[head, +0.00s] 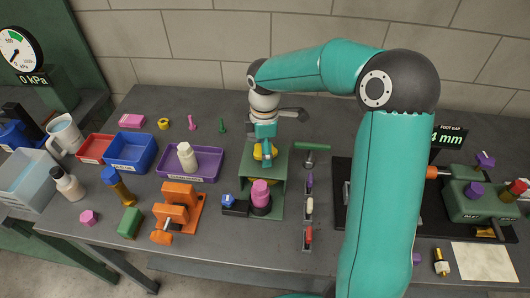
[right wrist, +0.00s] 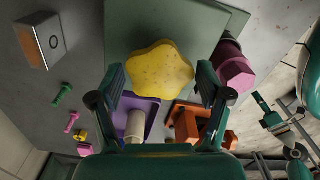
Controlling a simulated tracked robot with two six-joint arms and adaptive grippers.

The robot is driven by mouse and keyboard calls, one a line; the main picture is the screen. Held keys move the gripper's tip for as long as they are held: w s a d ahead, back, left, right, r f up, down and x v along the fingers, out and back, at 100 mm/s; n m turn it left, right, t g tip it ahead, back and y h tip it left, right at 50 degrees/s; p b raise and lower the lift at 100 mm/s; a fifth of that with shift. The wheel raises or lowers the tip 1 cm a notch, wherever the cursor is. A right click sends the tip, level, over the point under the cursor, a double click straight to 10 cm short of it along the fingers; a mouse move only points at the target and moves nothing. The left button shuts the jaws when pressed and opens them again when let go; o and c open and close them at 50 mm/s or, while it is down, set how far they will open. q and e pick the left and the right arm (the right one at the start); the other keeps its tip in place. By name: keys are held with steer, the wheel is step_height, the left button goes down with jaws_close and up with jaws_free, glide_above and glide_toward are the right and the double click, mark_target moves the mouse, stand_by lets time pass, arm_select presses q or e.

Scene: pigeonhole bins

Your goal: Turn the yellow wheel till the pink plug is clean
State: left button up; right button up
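The yellow wheel (head: 259,154) is on the green housing (head: 270,172), mostly under my right gripper in the head view. In the right wrist view the lobed yellow wheel (right wrist: 160,70) lies between the two fingers. My right gripper (head: 265,143) points down at it; its fingers (right wrist: 162,80) are apart, with a gap on each side of the wheel. The pink plug (head: 260,191) stands upright in a dark holder at the housing's front; a pink block-like part (right wrist: 232,70) shows in the wrist view. Whether the plug is clean I cannot tell. My left gripper is not visible.
An orange clamp (head: 177,209) stands left of the housing, with a purple tray (head: 206,163) holding a white bottle behind it. Small tools in a row (head: 309,208) lie to the right. A green machine (head: 475,208) stands far right.

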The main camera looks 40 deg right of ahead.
steer(key=shift+d+r, duration=0.1)
steer(key=shift+r, duration=0.05)
step_height(320, 180, up, 4)
steer(key=p, duration=0.3)
steer(key=shift+r+p, duration=0.25)
steer(key=shift+p, duration=0.15)
steer(key=shift+r+b, duration=0.2)
steer(key=shift+b, duration=0.1)
steer(key=shift+r, duration=0.5)
steer(key=shift+r, duration=0.1)
step_height(320, 180, up, 12)
steer(key=shift+f, duration=0.2)
stand_by(0.7)
